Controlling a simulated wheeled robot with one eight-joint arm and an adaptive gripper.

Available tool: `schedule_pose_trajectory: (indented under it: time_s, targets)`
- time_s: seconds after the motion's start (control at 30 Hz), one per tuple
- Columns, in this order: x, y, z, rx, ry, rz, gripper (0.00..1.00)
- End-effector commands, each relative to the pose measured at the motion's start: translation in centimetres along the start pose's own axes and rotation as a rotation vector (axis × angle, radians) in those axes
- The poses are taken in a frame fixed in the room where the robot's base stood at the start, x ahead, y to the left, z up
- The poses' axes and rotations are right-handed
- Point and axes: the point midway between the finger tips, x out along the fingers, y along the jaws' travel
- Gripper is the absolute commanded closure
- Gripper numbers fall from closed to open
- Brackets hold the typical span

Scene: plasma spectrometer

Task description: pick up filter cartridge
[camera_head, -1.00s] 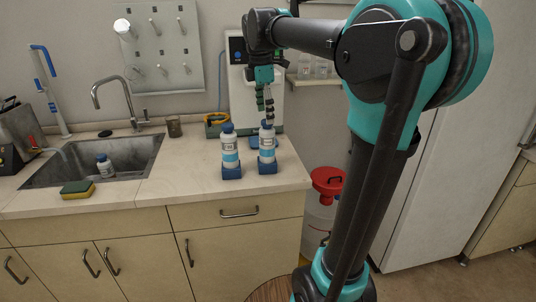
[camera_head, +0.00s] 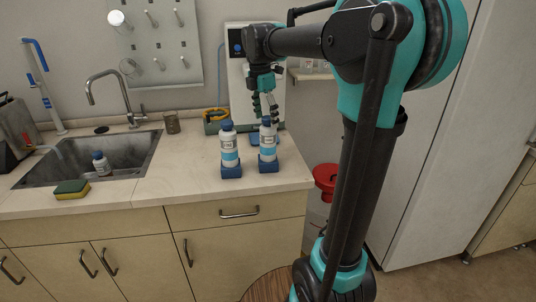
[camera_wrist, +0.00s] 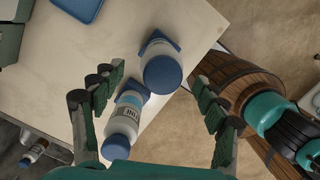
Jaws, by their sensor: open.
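I cannot make out for sure which thing is the filter cartridge. Two white bottles with blue caps stand upright in blue holders on the counter: a left bottle (camera_head: 229,152) and a right bottle (camera_head: 268,146). My gripper (camera_head: 264,106) is open and empty, its fingers pointing down above and around the back of the right bottle's cap. In the wrist view my gripper (camera_wrist: 158,77) has its fingers apart, with the right bottle (camera_wrist: 163,70) between the tips and the left bottle (camera_wrist: 122,128) nearer the left finger. I see no contact.
A white machine (camera_head: 237,70) stands behind the bottles. A sink (camera_head: 125,160) with another bottle (camera_head: 101,162) in it and a sponge (camera_head: 72,189) lie left. A blue tray (camera_wrist: 80,7) is near the bottles. A red-lidded container (camera_head: 326,178) stands right of the counter.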

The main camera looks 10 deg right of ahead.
Motion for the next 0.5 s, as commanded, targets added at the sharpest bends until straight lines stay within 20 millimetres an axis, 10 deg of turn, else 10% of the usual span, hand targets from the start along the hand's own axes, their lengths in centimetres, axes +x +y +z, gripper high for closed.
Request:
schedule_pose_trajectory:
  time_s: [0.5]
  targets:
    - [5.3,-0.1,0.3,0.000,0.000,0.000,0.26]
